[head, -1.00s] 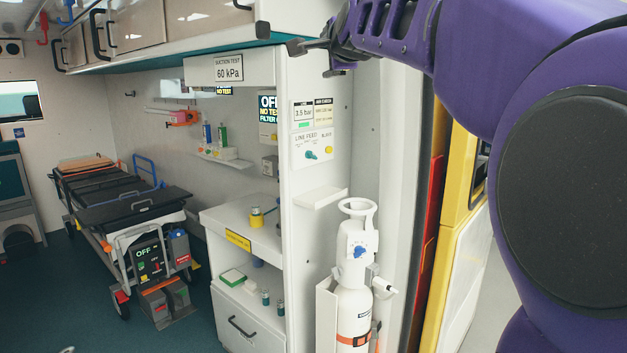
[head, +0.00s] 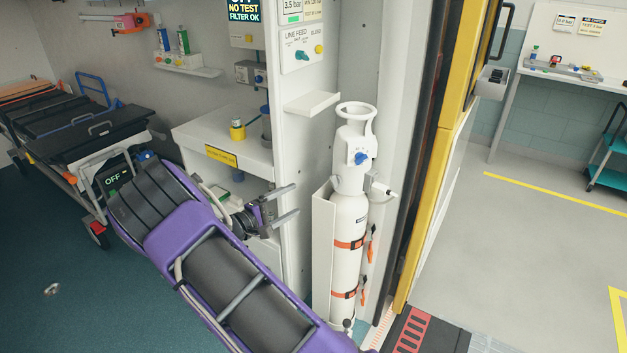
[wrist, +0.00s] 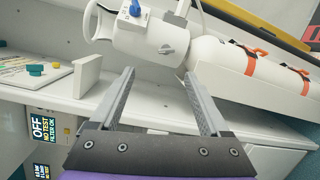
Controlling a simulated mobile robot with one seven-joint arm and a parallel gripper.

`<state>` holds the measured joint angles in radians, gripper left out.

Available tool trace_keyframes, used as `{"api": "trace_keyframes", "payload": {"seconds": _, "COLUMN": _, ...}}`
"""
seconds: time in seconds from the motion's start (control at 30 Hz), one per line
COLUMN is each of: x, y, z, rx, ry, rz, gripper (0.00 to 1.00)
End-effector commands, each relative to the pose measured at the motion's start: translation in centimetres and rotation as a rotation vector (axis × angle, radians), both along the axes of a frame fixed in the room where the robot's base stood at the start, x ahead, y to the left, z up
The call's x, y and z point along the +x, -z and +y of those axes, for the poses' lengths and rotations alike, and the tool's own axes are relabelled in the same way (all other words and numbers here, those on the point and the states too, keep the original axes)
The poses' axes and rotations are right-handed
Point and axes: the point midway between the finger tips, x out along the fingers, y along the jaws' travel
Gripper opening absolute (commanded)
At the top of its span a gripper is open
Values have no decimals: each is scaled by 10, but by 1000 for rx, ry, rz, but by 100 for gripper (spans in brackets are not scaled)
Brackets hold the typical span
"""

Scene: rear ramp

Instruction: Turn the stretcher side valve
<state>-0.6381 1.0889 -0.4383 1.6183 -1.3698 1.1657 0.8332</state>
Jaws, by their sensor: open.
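A white gas cylinder (head: 348,235) stands upright in a holder. The LINE FEED panel (head: 302,48) carries a teal knob (head: 301,55) and a yellow knob (head: 319,49). No label marks any as the stretcher side valve. My gripper (head: 292,202) is open and empty, left of the cylinder; in the wrist view its fingers (wrist: 160,76) point toward the valve head, apart from it.
A small white shelf (head: 312,103) juts out above and left of the valve head. A cabinet counter (head: 200,135) holds a yellow-labelled pot (head: 237,130). The stretcher (head: 75,125) stands at the left. A yellow door edge (head: 430,160) is to the right, with open floor beyond.

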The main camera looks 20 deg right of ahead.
Motion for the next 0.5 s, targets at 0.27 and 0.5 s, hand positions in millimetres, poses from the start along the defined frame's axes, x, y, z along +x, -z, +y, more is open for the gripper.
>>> {"api": "trace_keyframes", "payload": {"seconds": 0.27, "x": -4, "y": 34, "z": -12, "rx": -134, "ry": -50, "rz": 123, "gripper": 80}}
{"api": "trace_keyframes", "payload": {"seconds": 0.5, "x": 15, "y": 33, "z": -48, "rx": -132, "ry": -48, "rz": 119, "gripper": 80}}
